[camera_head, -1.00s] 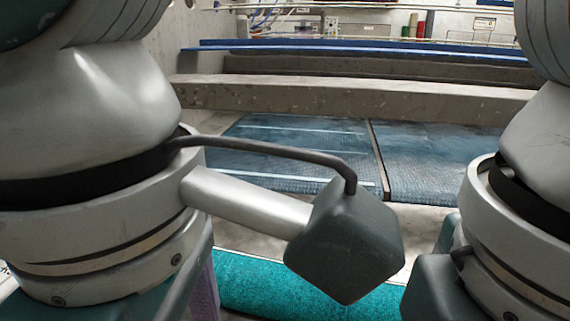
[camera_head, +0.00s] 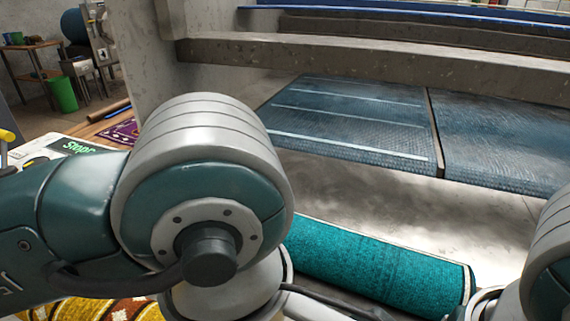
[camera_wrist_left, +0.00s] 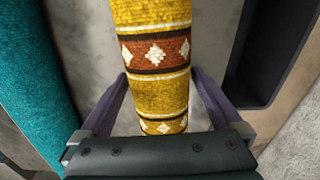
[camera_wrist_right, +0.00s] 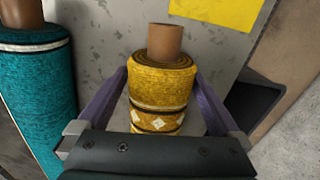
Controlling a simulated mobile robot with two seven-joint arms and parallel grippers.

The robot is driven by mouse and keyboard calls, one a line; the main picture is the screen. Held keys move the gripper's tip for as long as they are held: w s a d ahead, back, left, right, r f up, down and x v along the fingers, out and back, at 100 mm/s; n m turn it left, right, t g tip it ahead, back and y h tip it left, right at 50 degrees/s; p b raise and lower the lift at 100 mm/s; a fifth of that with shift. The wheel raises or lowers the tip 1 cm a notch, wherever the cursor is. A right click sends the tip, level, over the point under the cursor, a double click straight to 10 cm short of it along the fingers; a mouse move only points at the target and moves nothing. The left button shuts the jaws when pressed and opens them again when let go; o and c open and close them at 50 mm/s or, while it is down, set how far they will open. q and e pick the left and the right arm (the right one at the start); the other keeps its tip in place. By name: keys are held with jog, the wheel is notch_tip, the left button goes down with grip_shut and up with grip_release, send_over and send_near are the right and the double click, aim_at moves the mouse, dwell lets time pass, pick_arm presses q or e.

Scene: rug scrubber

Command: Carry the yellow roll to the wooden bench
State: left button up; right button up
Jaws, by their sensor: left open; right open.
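The yellow roll is a rolled rug with red-brown bands and white diamonds. Its patterned body (camera_wrist_left: 150,75) runs up through the left wrist view between the spread fingers of my left gripper (camera_wrist_left: 160,80). In the right wrist view its end (camera_wrist_right: 160,85), with a brown core tube, lies between the spread fingers of my right gripper (camera_wrist_right: 161,74). Both grippers are open around it. Part of it shows at the lower left of the head view (camera_head: 100,308), mostly behind my left arm. I cannot pick out the wooden bench for sure.
A teal roll (camera_head: 375,265) lies close by, left of the yellow roll in the wrist views. A dark bin-like shape (camera_wrist_left: 258,50) is to its right. Blue mats (camera_head: 350,125) lie behind. A small wooden table (camera_head: 35,70) and green bin (camera_head: 62,94) stand far left.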

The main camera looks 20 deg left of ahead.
pick_arm(q)
jog(key=shift+c, duration=0.4)
pick_arm(e)
jog(key=shift+c, duration=0.4)
pick_arm(q)
grip_shut()
pick_arm(e)
grip_shut()
pick_arm(q)
jog(key=shift+r, duration=0.1)
pick_arm(e)
jog(key=shift+r, duration=0.1)
